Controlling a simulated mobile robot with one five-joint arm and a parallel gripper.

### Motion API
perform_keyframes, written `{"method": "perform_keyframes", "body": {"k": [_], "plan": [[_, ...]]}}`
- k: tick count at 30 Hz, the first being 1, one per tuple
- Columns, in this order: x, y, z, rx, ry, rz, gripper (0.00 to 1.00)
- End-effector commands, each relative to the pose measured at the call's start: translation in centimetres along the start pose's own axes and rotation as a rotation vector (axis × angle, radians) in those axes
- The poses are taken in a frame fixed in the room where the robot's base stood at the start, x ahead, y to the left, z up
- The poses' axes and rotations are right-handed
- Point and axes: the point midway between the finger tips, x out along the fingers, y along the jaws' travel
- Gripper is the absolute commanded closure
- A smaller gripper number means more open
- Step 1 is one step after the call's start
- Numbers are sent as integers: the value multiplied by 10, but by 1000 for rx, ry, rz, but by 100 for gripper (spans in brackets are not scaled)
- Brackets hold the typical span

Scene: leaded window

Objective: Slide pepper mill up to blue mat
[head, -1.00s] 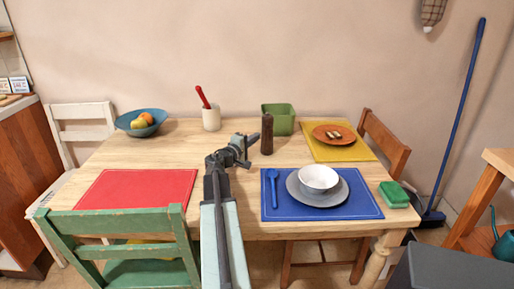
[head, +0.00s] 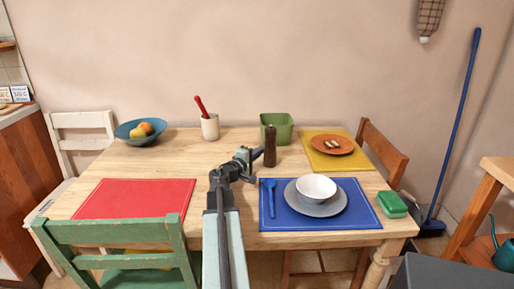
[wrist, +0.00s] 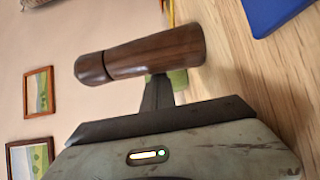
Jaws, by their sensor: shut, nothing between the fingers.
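The dark brown pepper mill (head: 270,146) stands upright on the wooden table, just behind the back left part of the blue mat (head: 362,216). A narrow strip of bare table shows between them. My gripper (head: 258,156) is shut and empty, low at the mill's left side. In the wrist view, which is turned sideways, the mill (wrist: 150,54) lies right across the shut fingertips (wrist: 158,88). They look in contact or nearly so; I cannot tell which. A corner of the blue mat (wrist: 272,12) shows at the upper right there.
On the blue mat are a blue spoon (head: 271,199) and a grey plate (head: 335,208) with a white bowl (head: 316,186). A green bin (head: 285,132) stands behind the mill. A yellow mat (head: 335,163) lies to its right, and a green sponge (head: 391,204) lies right of the blue mat.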

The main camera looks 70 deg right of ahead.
Motion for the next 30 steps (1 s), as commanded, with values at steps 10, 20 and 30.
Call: {"method": "perform_keyframes", "body": {"k": [10,20,30], "plan": [[-49,0,-1,0,3,0,100],[-80,0,-3,0,0,0,100],[-76,11,-1,16,-9,-11,50]]}}
